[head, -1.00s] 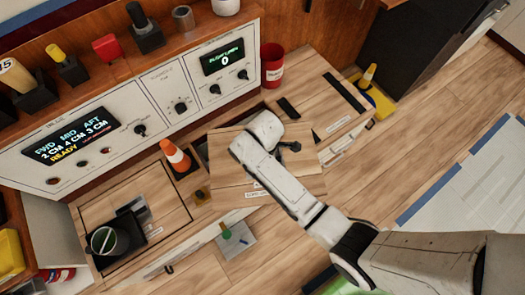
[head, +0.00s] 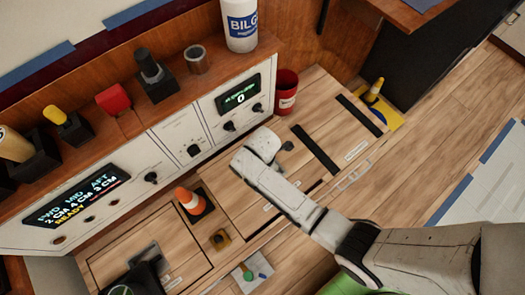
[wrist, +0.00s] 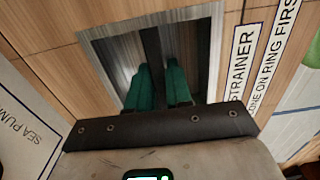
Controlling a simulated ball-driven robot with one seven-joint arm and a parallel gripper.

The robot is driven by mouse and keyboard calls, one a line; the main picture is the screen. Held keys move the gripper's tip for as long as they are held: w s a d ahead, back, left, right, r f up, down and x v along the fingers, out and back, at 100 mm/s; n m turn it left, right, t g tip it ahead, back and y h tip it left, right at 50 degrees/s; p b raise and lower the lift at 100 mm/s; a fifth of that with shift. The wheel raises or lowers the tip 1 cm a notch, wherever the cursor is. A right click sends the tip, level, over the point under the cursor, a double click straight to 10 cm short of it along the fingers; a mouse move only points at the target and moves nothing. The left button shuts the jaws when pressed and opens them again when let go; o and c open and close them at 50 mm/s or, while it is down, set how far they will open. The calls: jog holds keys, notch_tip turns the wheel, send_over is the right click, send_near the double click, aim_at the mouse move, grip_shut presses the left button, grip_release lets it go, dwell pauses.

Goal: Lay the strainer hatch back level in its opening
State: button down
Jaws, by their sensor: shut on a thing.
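The strainer hatch (head: 238,192) is a wooden floor panel in front of the console, partly covered by my arm in the head view. It looks about flush with the floor, with a thin dark line along its near and right edges; I cannot tell if it is fully level. In the wrist view my gripper (wrist: 160,82) has its green fingers inside the hatch's recessed metal pull (wrist: 118,62), shut on the dark bar (wrist: 151,48) there. The strainer label (wrist: 243,62) is beside the pull. In the head view my arm hides the fingers.
Another floor panel (head: 130,245) with a dark container is at lower left.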

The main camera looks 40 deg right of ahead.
jog(key=shift+w+r, duration=0.1)
jog(key=shift+r, duration=0.1)
notch_tip(320, 180, down, 6)
jog(key=b, duration=0.4)
jog(key=shift+f, duration=0.2)
dwell(1.3)
jog(key=shift+f, duration=0.35)
jog(key=shift+f+b, duration=1.65)
jog(key=shift+f, duration=0.2)
jog(key=c, duration=1.4)
grip_release()
jog(key=shift+r, duration=0.1)
jog(key=o, duration=0.4)
jog(key=shift+o, duration=0.2)
notch_tip(320, 180, up, 11)
jog(key=p, duration=0.3)
